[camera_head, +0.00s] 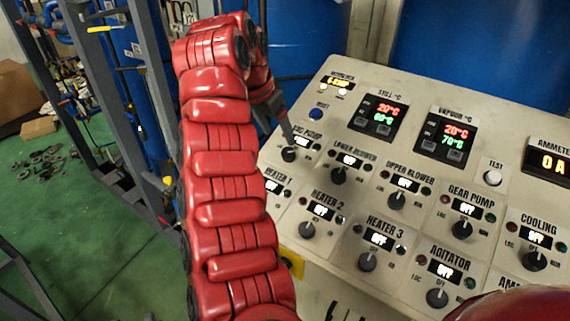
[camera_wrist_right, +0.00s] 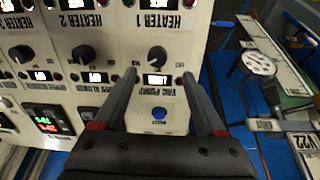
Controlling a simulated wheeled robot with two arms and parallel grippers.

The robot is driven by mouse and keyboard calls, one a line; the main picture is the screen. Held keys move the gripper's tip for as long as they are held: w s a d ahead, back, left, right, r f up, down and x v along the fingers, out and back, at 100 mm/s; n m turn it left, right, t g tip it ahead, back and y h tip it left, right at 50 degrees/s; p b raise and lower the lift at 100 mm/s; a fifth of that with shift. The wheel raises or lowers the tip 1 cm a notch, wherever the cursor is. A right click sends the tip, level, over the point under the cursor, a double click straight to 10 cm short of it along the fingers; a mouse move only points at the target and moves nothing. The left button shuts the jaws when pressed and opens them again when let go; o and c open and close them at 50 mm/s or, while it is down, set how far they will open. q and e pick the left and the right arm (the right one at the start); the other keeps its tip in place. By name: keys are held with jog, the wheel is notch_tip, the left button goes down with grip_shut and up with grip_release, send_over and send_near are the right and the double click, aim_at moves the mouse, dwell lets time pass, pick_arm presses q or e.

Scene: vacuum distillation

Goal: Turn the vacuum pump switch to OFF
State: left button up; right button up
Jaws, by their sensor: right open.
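The vacuum pump switch is a black rotary knob (camera_head: 289,154) at the left of the sloping control panel. It also shows in the right wrist view (camera_wrist_right: 157,57), which sees the panel upside down, with a lit display and the VAC PUMP label below it. The display's wording is too small to read. My right gripper (camera_wrist_right: 160,77) is open, its two grey fingers on either side of the knob's column, the knob just beyond the tips. In the head view the right gripper (camera_head: 286,137) reaches down close to the knob; contact cannot be told. My left gripper is not in view.
The panel (camera_head: 325,270) holds other knobs close by: lower blower (camera_head: 338,176), heater 2 (camera_head: 307,230) and several more. A blue reset button (camera_head: 316,113) sits behind the pump knob. Blue drums (camera_head: 480,50) stand behind the panel. Metal frames are at the left.

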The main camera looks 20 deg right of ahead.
aim_at(287, 152)
jog(key=x, duration=0.2)
jog(key=shift+s+d+f, duration=0.1)
jog(key=shift+f, duration=0.3)
jog(key=shift+d+f+p, duration=0.1)
jog(key=shift+p, duration=0.35)
jog(key=p+x, duration=0.1)
jog(key=x, duration=0.3)
jog(key=shift+d+f, duration=0.1)
jog(key=shift+f, duration=0.15)
grip_shut()
